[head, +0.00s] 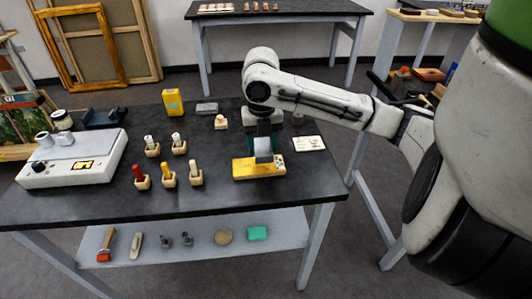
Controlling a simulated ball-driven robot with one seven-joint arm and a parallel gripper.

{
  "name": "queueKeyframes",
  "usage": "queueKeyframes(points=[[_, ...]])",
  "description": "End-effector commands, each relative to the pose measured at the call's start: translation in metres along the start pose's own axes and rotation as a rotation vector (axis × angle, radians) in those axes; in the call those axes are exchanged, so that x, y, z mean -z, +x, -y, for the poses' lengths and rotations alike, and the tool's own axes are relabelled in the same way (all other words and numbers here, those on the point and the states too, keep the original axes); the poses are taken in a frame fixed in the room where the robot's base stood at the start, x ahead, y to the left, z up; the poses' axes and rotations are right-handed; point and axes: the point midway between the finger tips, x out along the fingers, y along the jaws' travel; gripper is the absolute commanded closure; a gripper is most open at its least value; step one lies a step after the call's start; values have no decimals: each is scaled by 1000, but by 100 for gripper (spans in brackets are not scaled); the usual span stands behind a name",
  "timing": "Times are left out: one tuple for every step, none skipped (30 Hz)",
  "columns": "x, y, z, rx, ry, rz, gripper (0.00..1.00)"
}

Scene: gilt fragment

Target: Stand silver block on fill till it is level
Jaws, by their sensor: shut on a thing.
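My gripper (264,138) points straight down near the right part of the dark table. It is shut on the silver block (263,149), a pale grey upright block. The gilt fragment (245,168), a flat yellow-gold piece, lies on the table right below. The block's lower end is at the fragment's top face, near its middle. I cannot tell whether it touches or is just above. The fill itself is too small to make out, and the block covers part of the fragment. A dark green thing shows partly behind my gripper.
Several small wooden holders with coloured sticks (168,174) stand left of the fragment. A white device (70,160) is at the far left. A yellow box (173,102), a grey flat case (207,108) and a white card (308,143) lie around. The table's front strip is clear.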

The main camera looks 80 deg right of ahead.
Motion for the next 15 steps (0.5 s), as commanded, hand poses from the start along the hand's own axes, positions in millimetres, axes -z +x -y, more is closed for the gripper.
queueKeyframes(points=[[-1,2,2,-1,0,1,89],[-2,3,3,-2,0,1,89],[-2,6,4,-1,1,0,89],[-3,8,6,0,2,0,89],[-4,11,8,1,3,-1,89],[-6,15,12,1,3,0,89],[-6,19,12,0,1,-1,89],[-5,24,11,0,0,-3,89],[-5,29,11,0,1,-2,89],[-5,34,11,-1,1,-2,89],[-5,37,11,-1,1,-2,89],[-6,40,11,0,1,-1,89],[-6,42,11,0,1,0,89],[-6,43,11,0,0,1,89],[-6,44,11,-1,-1,1,89]])
